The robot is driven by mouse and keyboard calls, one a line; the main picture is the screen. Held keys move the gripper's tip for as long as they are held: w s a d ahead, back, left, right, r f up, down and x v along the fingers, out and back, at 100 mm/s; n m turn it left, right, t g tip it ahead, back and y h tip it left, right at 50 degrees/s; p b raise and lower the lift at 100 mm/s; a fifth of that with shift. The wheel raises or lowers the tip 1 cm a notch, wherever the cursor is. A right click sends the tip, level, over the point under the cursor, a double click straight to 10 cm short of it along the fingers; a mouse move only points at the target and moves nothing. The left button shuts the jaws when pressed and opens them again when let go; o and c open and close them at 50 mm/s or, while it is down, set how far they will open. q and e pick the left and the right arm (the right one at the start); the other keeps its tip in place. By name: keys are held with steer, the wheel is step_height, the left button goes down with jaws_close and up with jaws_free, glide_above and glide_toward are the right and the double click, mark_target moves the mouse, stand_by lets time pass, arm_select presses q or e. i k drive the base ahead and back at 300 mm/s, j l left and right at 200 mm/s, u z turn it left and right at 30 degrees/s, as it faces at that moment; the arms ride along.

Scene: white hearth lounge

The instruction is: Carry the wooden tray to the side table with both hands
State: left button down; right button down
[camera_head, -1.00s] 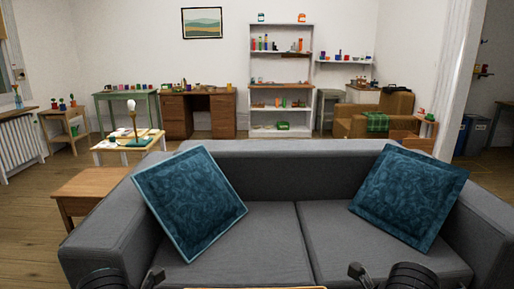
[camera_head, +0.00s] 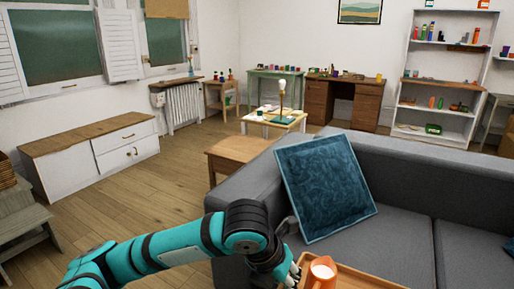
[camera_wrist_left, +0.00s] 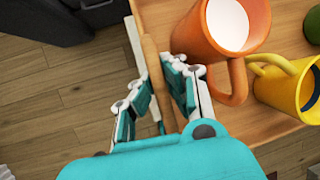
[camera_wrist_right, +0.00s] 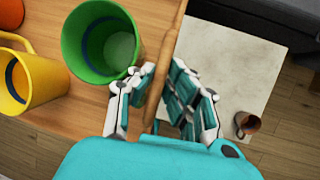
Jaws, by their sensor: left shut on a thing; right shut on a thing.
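The wooden tray (camera_head: 365,280) is at the bottom of the head view, in front of the grey sofa. My left gripper (camera_wrist_left: 160,92) is shut on one tray rim, and its arm shows in the head view. My right gripper (camera_wrist_right: 155,95) is shut on another part of the rim; it is outside the head view. On the tray stand an orange mug (camera_wrist_left: 222,35) with white contents, a yellow mug (camera_wrist_left: 288,88) and a green mug (camera_wrist_right: 100,45). A low brown wooden table (camera_head: 238,150), possibly the side table, stands beyond the sofa's left arm.
The grey sofa (camera_head: 400,190) with a blue cushion (camera_head: 325,185) fills the right. A white cabinet (camera_head: 95,155) stands left, with free wooden floor between. In the right wrist view, a pale square surface (camera_wrist_right: 225,75) and a brown cup (camera_wrist_right: 246,123) lie below the tray.

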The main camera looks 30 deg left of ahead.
mark_target(241, 146)
steer(key=u, duration=3.2)
steer(key=i+j+u, duration=0.1)
steer(key=u, duration=0.75)
steer(key=i+z, duration=0.6)
steer(key=z, duration=0.15)
steer(key=i+j+z, duration=0.1)
steer(key=i+z, duration=0.25)
steer(key=i+l+z, duration=0.15)
steer(key=i+z, duration=1.15)
steer(key=i, duration=1.05)
steer(key=i+z, duration=0.3)
steer(key=i, duration=0.4)
steer(key=i+j+z, duration=0.3)
steer(key=i, duration=0.4)
steer(key=l, duration=0.15)
